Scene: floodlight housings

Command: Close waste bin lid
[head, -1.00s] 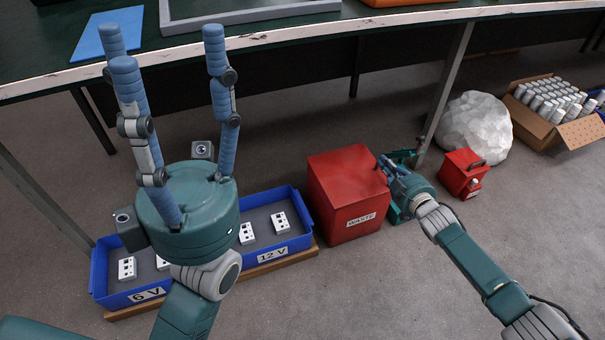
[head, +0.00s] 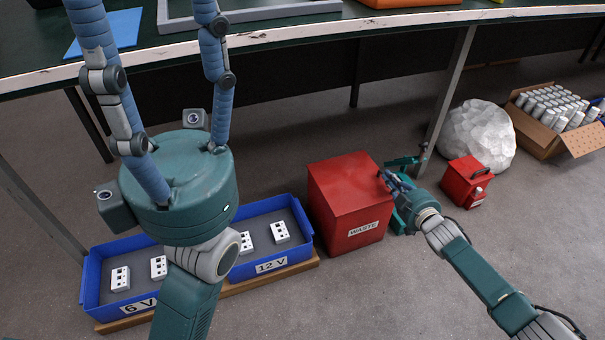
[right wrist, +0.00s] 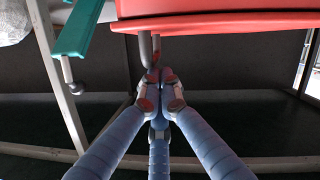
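The red waste bin (head: 346,212), labelled WASTE, stands on the floor in front of the workbench. Its flat red lid (head: 343,179) lies over the top; I cannot see an open gap. My right gripper (head: 383,176) is at the lid's right edge. In the right wrist view its fingers (right wrist: 160,78) are drawn together with tips meeting, right by a grey hooked handle (right wrist: 147,48) under the red edge (right wrist: 230,20). Whether they grip the handle is unclear. My left gripper (head: 146,22) is open and empty, fingers pointing up, far left of the bin.
Blue trays (head: 301,212) with white parts lie left of the bin. A small red container (head: 465,182), a white bag (head: 476,138) and a carton of cans (head: 540,138) stand to the right. The bench edge (head: 300,37) runs behind. Floor in front is clear.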

